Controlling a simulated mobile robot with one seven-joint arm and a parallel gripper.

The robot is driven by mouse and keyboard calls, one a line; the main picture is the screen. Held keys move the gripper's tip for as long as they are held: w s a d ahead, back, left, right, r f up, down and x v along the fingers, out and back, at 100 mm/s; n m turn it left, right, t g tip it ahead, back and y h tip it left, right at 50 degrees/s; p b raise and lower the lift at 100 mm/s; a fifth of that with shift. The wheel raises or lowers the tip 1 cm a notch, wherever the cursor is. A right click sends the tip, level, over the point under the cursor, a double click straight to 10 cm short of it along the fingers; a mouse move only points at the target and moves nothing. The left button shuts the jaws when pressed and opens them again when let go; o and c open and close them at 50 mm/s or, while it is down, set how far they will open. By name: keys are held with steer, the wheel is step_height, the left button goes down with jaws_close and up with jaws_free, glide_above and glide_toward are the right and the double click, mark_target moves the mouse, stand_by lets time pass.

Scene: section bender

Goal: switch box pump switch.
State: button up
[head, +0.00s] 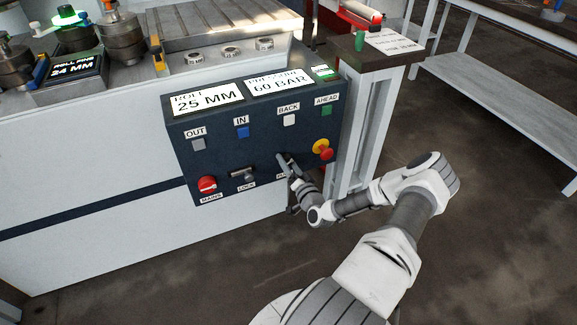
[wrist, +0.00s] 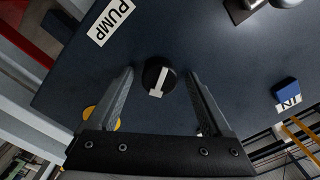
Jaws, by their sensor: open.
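The pump switch (wrist: 158,77) is a round black knob with a white bar, on the dark blue switch box (head: 265,135). Its white PUMP label (wrist: 112,20) shows at the upper left in the wrist view. My gripper (wrist: 160,74) is open, with one finger on each side of the knob and a visible gap to both. I cannot tell how far the fingertips are from the panel. In the head view, my gripper (head: 284,161) is at the lower right of the box and hides the knob and most of its label.
The red mains knob (head: 207,184) and lock switch (head: 243,173) are left of my gripper. The red emergency button (head: 322,150) on its yellow collar is close on the right. Above are the OUT, IN, BACK and AHEAD buttons. A grey table leg (head: 358,135) stands right of the box.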

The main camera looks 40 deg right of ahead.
steer(key=shift+w, duration=0.15)
jaws_close()
stand_by(0.4)
steer(key=n+b, duration=0.1)
steer(key=n, duration=1)
steer(key=shift+f+n+b, duration=0.1)
steer(key=shift+n+b, duration=0.3)
stand_by(0.4)
